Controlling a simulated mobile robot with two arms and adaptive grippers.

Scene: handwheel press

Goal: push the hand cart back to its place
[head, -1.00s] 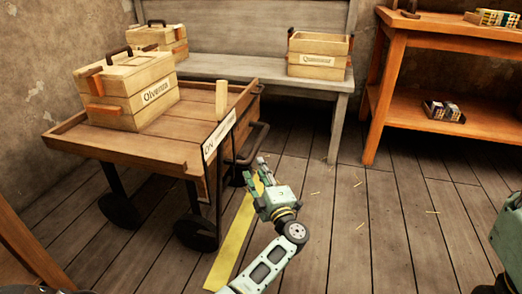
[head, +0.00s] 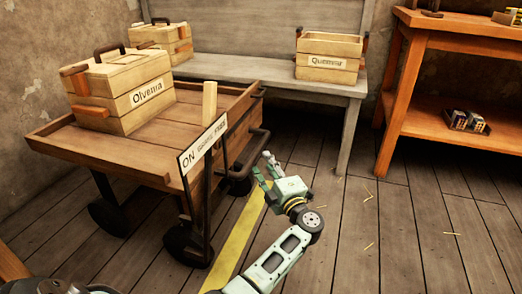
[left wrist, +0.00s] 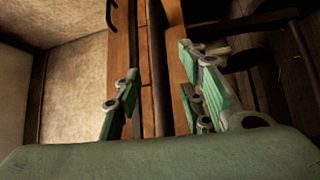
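The wooden hand cart (head: 150,150) stands at the left on dark wheels, with a labelled lidded crate, "Olvenia" (head: 148,92), on its bed. A dark bar handle (head: 258,145) runs along its right end. My left gripper (head: 265,168) is just right of and below this handle. In the left wrist view my left gripper (left wrist: 160,80) has its fingers spread. A dark bar and wooden boards show between or beyond them; I cannot tell whether the fingers touch the bar. My right gripper is not in view.
A yellow floor stripe (head: 240,238) runs beside the cart. A grey bench (head: 235,70) with crates stands behind, against the wall. An orange shelf (head: 440,125) stands at the right. The plank floor at lower right is clear but for straw bits.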

